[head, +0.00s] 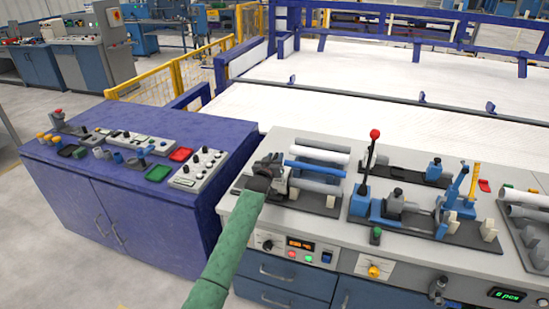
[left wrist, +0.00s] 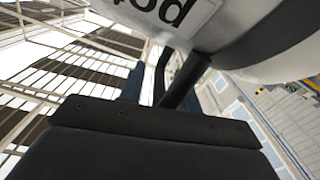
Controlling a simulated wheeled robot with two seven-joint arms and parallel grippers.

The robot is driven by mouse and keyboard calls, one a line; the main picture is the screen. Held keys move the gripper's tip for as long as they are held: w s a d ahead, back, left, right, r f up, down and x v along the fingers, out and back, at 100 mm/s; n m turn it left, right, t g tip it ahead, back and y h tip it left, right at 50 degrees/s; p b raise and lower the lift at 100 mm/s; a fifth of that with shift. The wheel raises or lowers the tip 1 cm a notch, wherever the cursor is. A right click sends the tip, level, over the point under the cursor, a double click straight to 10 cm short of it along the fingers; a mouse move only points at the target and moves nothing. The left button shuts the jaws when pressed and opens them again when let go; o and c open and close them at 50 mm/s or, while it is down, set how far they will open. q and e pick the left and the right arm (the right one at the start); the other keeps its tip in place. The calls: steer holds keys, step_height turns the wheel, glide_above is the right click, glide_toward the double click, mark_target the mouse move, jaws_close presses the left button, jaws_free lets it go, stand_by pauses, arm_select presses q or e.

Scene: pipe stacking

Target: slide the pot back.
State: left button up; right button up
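I cannot make out a pot for certain in either view. My left gripper (head: 268,173) is dark and sits at the end of my green arm, over the left end of the grey bench (head: 285,222). It is just left of a rack of pipes, with a blue pipe (head: 314,168) and a white pipe (head: 318,155). Whether it touches the rack or pipes is unclear, and its fingers are too small to read. In the left wrist view, two dark bars (left wrist: 172,82) show beside a white rounded surface with a partly cut-off label. My right gripper is not in view.
A red-knobbed lever (head: 370,150) and a blue-handled fixture (head: 455,187) stand right of the pipes. A white fenced bed (head: 390,95) lies behind.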

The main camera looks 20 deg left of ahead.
arm_select(q)
jaws_close()
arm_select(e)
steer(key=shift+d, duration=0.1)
arm_select(q)
steer(key=shift+a, duration=0.15)
